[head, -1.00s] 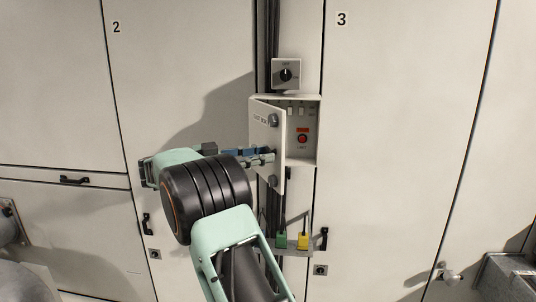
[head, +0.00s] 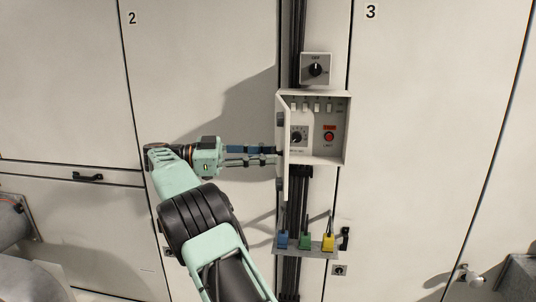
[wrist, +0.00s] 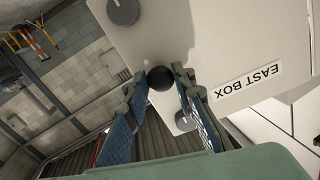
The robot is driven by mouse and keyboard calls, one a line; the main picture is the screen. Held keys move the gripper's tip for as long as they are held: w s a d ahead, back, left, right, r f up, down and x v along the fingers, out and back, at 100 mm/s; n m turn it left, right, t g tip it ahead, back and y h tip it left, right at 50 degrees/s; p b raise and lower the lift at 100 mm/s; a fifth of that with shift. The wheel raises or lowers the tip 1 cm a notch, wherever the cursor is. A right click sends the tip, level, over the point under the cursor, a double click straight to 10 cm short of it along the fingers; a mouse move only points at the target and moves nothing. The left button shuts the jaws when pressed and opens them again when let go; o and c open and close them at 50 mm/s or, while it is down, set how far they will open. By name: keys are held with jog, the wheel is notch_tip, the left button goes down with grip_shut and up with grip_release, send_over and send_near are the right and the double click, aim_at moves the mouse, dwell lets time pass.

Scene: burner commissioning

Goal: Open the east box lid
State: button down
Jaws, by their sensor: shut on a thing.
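The east box (head: 335,155) is a pale wall box between panels 2 and 3. Its lid (head: 283,180) stands swung out to the left, seen almost edge-on in the head view. In the wrist view the lid (wrist: 232,60) faces me with an "EAST BOX" label, and a round black knob (wrist: 160,78) shows between my fingertips. My gripper (head: 276,156) reaches the lid from the left and is shut on the knob. Inside the box, a row of small switches, a dial (head: 298,136) and a red button (head: 328,137) show.
A rotary switch (head: 316,69) sits above the box. Below it, a small shelf (head: 318,248) holds blue, green and yellow pieces. Dark vertical conduits run behind. Panel 2 (head: 205,60) and panel 3 (head: 430,120) have bare faces.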

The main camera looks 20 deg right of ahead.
aim_at(277, 115)
jog(key=c, duration=1.6)
grip_release()
notch_tip(277, 115, up, 10)
jog(key=shift+f, duration=0.25)
jog(key=shift+r, duration=0.25)
jog(key=shift+c, duration=0.7)
